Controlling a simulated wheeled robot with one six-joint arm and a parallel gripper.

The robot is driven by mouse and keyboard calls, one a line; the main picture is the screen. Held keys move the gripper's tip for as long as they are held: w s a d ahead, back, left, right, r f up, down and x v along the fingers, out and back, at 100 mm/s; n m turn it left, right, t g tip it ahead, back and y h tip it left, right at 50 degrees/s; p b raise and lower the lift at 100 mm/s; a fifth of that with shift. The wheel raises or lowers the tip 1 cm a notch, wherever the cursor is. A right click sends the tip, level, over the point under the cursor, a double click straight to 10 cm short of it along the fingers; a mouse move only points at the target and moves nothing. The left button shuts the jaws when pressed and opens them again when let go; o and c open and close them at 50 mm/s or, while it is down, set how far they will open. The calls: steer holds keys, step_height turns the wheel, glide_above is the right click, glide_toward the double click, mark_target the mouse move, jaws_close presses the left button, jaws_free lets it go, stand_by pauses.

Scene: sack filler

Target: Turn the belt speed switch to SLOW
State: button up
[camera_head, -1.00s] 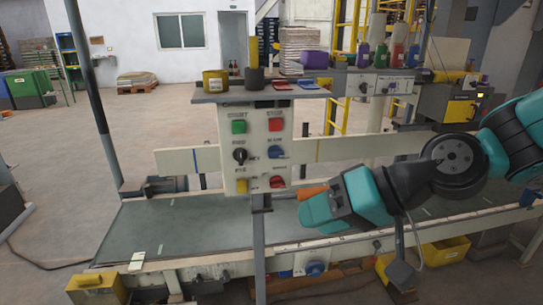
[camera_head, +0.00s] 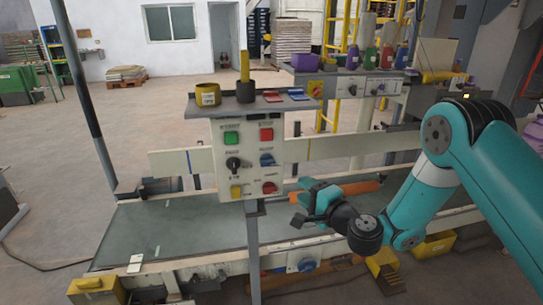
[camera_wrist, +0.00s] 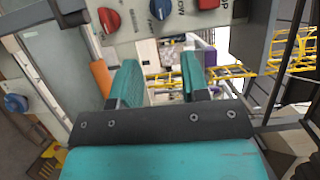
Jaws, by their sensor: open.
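The control panel (camera_head: 247,185) stands upright over the conveyor. Its blue switch (camera_head: 267,160) sits on the right side, below the red button and above a red switch (camera_head: 269,187). The blue switch also shows at the top of the wrist view (camera_wrist: 160,8), with lettering ending in "OW" beside it; the rest of the label is too small or cut off. I cannot tell its exact setting. My gripper (camera_head: 300,202) is open and empty, right of the panel's lower part and apart from it. In the wrist view, its fingers (camera_wrist: 160,76) have a clear gap between them.
The panel also bears a green button (camera_head: 231,138), a red button (camera_head: 266,134), a black switch (camera_head: 233,163) and a yellow button (camera_head: 236,191). A shelf (camera_head: 225,108) with cups juts out above. The conveyor belt (camera_head: 185,230) runs below. An orange object (camera_head: 361,187) lies behind my gripper.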

mark_target(270, 165)
steer(key=p+x, duration=0.6)
steer(key=x, duration=0.9)
steer(key=shift+s+a, duration=0.1)
jaws_close()
